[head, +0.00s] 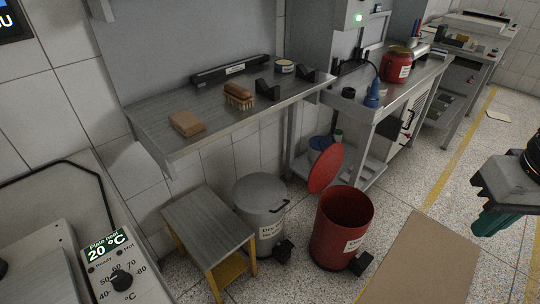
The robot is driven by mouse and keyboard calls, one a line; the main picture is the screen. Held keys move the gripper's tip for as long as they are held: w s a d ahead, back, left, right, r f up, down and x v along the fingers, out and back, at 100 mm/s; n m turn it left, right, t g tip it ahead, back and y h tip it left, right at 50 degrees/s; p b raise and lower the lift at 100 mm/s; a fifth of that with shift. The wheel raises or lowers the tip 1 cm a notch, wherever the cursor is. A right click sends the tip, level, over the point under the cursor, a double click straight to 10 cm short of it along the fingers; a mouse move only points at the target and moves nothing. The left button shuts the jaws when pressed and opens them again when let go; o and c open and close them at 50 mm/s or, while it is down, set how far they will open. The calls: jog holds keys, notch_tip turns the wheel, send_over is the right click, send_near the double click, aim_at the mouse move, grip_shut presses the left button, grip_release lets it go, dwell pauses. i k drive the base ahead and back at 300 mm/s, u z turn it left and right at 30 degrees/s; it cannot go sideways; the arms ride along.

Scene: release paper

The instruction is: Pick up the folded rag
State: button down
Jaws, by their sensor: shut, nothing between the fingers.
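A small tan, flat block with soft edges (187,122) lies on the left part of the steel shelf (225,121). It looks like the folded rag, though its folds are too small to make out. My gripper (490,222) hangs at the right edge of the head view, over the floor. Its teal fingers are shut with nothing between them. It is far from the tan block, with the bins and the lower bench between them in the picture.
A brush (239,96) and black holders stand right of the block on the shelf. A small steel-topped stool (208,228), a grey lidded bin (262,205) and an open red bin (341,232) stand below. A brown mat (420,260) lies on clear floor.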

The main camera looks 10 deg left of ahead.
aim_at(443, 52)
jog(key=u, duration=0.15)
jog(key=i, duration=0.95)
